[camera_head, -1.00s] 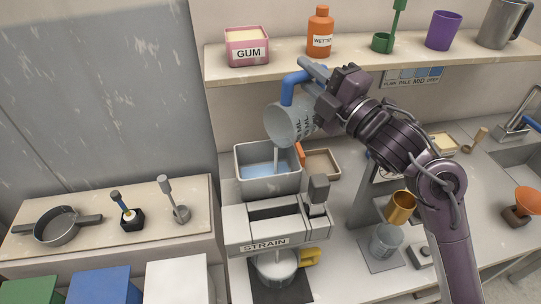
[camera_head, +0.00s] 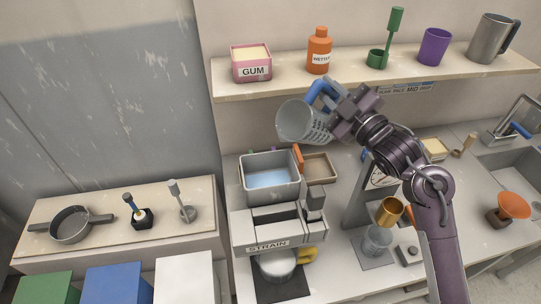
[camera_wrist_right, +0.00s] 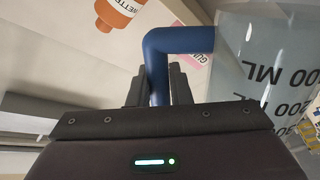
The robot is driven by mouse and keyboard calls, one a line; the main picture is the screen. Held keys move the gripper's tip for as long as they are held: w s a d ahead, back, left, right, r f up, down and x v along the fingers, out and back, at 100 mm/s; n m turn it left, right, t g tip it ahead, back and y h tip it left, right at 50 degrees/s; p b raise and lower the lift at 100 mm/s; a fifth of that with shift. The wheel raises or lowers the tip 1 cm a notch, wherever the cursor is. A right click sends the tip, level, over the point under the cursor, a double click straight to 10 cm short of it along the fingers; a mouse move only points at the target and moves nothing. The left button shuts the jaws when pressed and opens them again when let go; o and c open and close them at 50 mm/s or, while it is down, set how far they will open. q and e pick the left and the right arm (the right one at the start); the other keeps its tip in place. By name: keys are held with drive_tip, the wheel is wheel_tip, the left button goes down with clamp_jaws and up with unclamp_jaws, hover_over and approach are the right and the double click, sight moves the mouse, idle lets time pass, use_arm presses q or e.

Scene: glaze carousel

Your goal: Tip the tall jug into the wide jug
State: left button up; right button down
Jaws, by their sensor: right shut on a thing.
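The tall jug, as I take it, is the clear measuring jug (camera_head: 297,121) with dark ML marks and a blue handle (camera_head: 318,90). My right gripper (camera_head: 337,102) is shut on that handle. The jug is held tilted in the air, its mouth to the left, above the back of the grey bin (camera_head: 270,196), which holds pale blue liquid. No stream shows from it. In the right wrist view the blue handle (camera_wrist_right: 182,40) sits between the fingers beside the marked jug wall (camera_wrist_right: 265,60). A broad jug with a yellow handle (camera_head: 305,255), perhaps the wide jug, stands below the STRAIN stand, partly hidden.
The STRAIN stand (camera_head: 265,244) is in front of the bin. A brown tray (camera_head: 322,167) lies right of the bin. A shelf (camera_head: 290,88) with a gum box, wetter bottle and cups overhangs behind. Another clear jug (camera_head: 377,241) and a copper cup (camera_head: 390,211) stand right.

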drive_tip(key=r+m+p, duration=0.1)
drive_tip(key=p, duration=0.1)
drive_tip(key=w+r+m+p, duration=0.1)
drive_tip(key=m+p, duration=0.1)
drive_tip(key=shift+w+d+r+h+p, duration=0.2)
drive_tip(key=shift+d+h+p, duration=0.1)
drive_tip(key=shift+d+h, duration=0.1)
drive_tip(key=shift+w+d+f+m+g+h+p, duration=0.2)
drive_tip(key=shift+w+d+m+p, duration=0.5)
drive_tip(key=shift+m+p, duration=0.45)
drive_tip(key=shift+w+d+f+m+g+h+p, duration=0.1)
drive_tip(key=shift+w+d+f+m+h+p, duration=0.1)
drive_tip(key=shift+w+d+m+p, duration=0.9)
drive_tip(key=shift+w+d+f+m+g+h+p, duration=0.1)
drive_tip(key=shift+w+d+f+m+h+p, duration=0.15)
drive_tip(key=shift+m+p, duration=0.95)
drive_tip(key=shift+s+m+b, duration=0.2)
drive_tip(key=shift+m+b, duration=0.25)
